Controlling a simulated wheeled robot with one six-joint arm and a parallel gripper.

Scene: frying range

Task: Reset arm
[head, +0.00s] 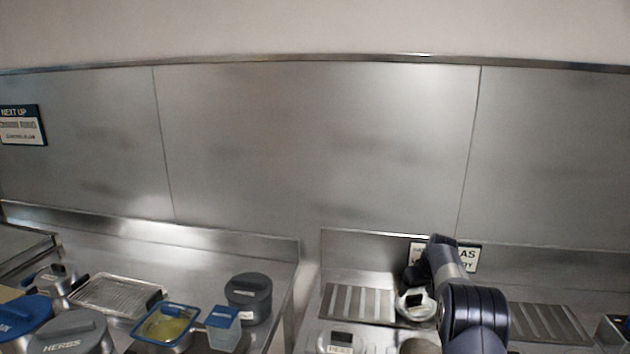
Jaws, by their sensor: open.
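My arm (468,312) reaches up from the lower right of the head view over the right-hand counter. My gripper (414,282) is at its far end, small and dark, and it is open. It is close to a white round container (415,304) standing between two slatted panels. I cannot tell whether the gripper touches this container, as the arm hides part of it.
Slatted panels (358,303) lie on the right counter, with a labelled lidded pot (341,342) in front. On the left counter stand a wire rack tray (115,295), a blue-rimmed pan (165,325), a dark lidded pot (248,297) and a HERBS pot (68,335). A steel wall (310,150) closes the back.

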